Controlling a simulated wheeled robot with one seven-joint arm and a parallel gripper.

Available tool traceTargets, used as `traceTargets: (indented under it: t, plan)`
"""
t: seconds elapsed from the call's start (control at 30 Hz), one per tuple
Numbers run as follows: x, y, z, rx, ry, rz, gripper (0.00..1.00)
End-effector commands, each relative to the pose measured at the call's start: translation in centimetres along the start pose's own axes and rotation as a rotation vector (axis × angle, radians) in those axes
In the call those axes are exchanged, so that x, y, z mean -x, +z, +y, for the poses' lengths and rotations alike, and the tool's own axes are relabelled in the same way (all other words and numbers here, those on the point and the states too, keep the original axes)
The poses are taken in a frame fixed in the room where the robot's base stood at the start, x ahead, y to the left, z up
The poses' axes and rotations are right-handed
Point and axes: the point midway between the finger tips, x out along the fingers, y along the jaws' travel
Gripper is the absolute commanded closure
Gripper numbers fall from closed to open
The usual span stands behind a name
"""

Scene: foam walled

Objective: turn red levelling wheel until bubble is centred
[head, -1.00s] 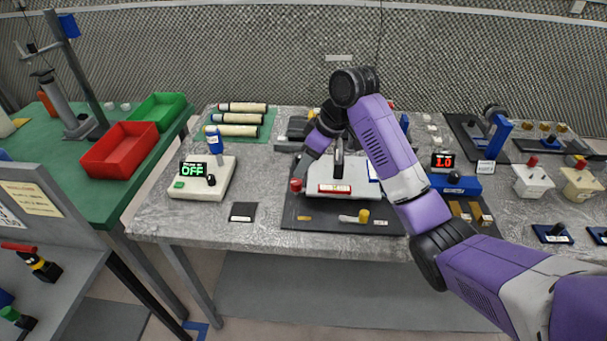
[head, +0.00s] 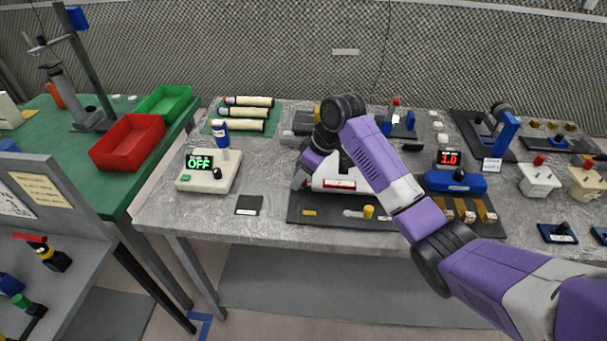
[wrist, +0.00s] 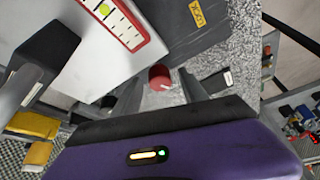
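The red levelling wheel (wrist: 160,77) shows in the wrist view at the corner of the pale levelling plate (wrist: 60,28). In the head view my gripper hides it. The red-framed bubble vial (wrist: 130,30) is on the plate, with a yellow-green bubble (wrist: 105,9) near the upper picture edge. The vial is partly cut off, so I cannot tell if the bubble is centred. It also shows in the head view (head: 340,184), too small to read. My gripper (wrist: 160,90) is open, its fingers apart on either side of the wheel; contact is not clear.
The level unit stands on a dark mat (head: 330,214) with a yellow knob (head: 369,211) in front. A yellow lock label (wrist: 197,13) is on the mat. A device reading OFF (head: 208,172) stands left, and a blue unit (head: 455,182) right.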

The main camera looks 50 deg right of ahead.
Motion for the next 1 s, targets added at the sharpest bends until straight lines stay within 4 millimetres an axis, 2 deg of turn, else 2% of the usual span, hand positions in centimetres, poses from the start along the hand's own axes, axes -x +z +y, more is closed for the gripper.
traceTargets:
  t: [0.03,0.23,0.63,0.9,0.93,1.0]
  plan:
    - [0.00,0.00,-0.01,0.000,0.000,0.000,0.60]
    - [0.02,0.00,-0.01,0.000,0.000,0.000,0.99]
    - [0.18,-0.09,-0.19,-0.115,0.046,0.000,1.00]
    - [0.06,0.00,-0.07,-0.121,0.050,0.000,1.00]
    - [0.06,0.00,-0.07,-0.121,0.050,0.000,0.66]
    - [0.06,0.00,-0.07,-0.121,0.050,0.000,0.53]
